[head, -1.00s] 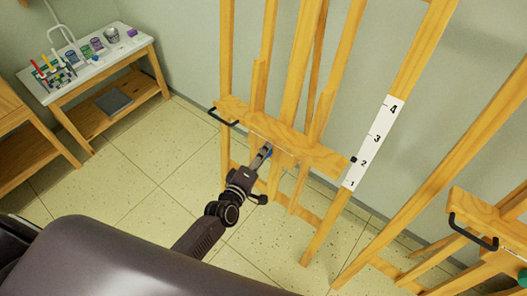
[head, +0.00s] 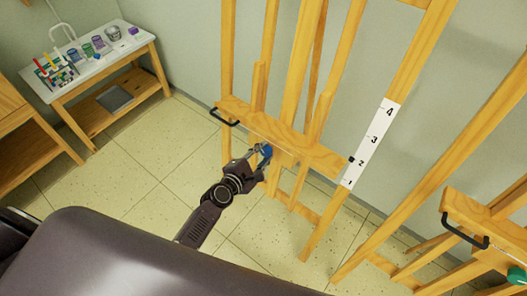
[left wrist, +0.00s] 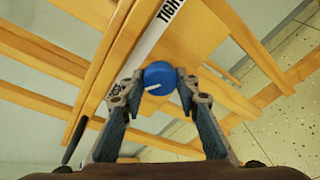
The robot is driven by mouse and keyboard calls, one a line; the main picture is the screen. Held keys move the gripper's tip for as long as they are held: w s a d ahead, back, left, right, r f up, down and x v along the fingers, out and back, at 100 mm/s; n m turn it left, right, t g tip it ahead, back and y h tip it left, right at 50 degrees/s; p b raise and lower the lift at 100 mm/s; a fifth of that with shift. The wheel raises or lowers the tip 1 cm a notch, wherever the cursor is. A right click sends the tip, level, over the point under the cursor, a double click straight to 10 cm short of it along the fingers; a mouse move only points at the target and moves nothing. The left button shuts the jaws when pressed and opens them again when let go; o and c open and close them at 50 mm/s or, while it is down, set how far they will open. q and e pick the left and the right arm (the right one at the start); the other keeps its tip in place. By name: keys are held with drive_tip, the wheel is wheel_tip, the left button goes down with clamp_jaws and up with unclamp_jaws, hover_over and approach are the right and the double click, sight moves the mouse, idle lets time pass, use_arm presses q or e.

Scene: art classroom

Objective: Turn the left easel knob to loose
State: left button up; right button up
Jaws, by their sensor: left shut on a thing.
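The left easel (head: 290,132) stands against the wall, with a blue knob (head: 267,151) under its tray ledge. In the left wrist view the round blue knob (left wrist: 160,75) has a white pointer mark on its lower left side. My left gripper (head: 262,153) is shut on the knob, with a fingertip on each side. A white label strip (left wrist: 145,48) runs beside the knob and reads "TIGHT" at its upper end. Its lower-end lettering is partly hidden by a finger. My right gripper is not in view.
A black handle (head: 224,119) sits at the ledge's left end, and a white numbered scale (head: 371,143) on the right leg. Another easel (head: 465,207) with a green knob (head: 517,274) stands at right. Floor between is clear.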

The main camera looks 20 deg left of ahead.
use_arm(q)
drive_tip(key=shift+n, duration=0.5)
idle(0.3)
drive_tip(key=o, duration=1.2)
drive_tip(key=shift+c, duration=0.2)
drive_tip(key=shift+s, duration=0.15)
drive_tip(key=v, duration=1.1)
drive_tip(key=shift+s+a+r, duration=0.2)
drive_tip(key=shift+s+a, duration=0.05)
drive_tip(key=shift+s, duration=0.05)
